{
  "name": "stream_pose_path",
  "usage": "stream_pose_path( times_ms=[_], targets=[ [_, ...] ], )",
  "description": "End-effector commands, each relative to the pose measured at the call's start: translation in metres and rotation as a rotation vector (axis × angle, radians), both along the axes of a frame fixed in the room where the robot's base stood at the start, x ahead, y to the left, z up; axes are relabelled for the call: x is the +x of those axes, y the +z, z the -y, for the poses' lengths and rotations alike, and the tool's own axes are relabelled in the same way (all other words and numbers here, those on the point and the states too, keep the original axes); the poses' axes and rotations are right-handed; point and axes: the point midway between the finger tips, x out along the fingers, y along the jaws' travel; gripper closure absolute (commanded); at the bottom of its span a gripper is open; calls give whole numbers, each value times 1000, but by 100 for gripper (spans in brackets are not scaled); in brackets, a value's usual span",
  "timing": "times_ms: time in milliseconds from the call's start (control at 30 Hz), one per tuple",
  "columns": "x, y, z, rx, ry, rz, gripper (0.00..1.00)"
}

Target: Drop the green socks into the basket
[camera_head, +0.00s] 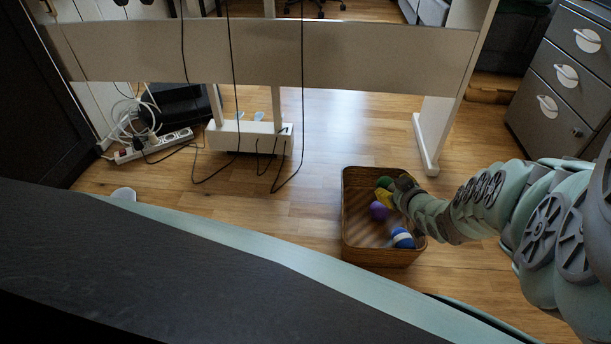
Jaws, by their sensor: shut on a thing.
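A brown woven basket (347,225) stands on the wooden floor right of centre. My gripper (392,190) reaches in from the right, over the basket's upper right part. It is shut on a small green bundle, the green socks (384,182), seen at its tip. The socks appear within the basket's outline; whether they touch anything inside I cannot tell. The gripper hides part of them and the basket's right wall.
In the basket are a purple ball (378,210), a blue and white item (402,238) and a yellow item (384,198) close to the gripper. Grey drawers (562,80) stand at right. Floor left of the basket is clear.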

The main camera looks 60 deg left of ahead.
Motion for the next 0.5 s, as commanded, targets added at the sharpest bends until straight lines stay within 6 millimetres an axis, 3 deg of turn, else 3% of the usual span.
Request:
stream_pose_path(
  times_ms=[233, 267, 500],
  targets=[
    [-2, -1, -2, 0, 5, 1, 82],
    [-2, -1, -2, 0, 5, 1, 46],
    [-2, -1, -2, 0, 5, 1, 21]
  ],
)
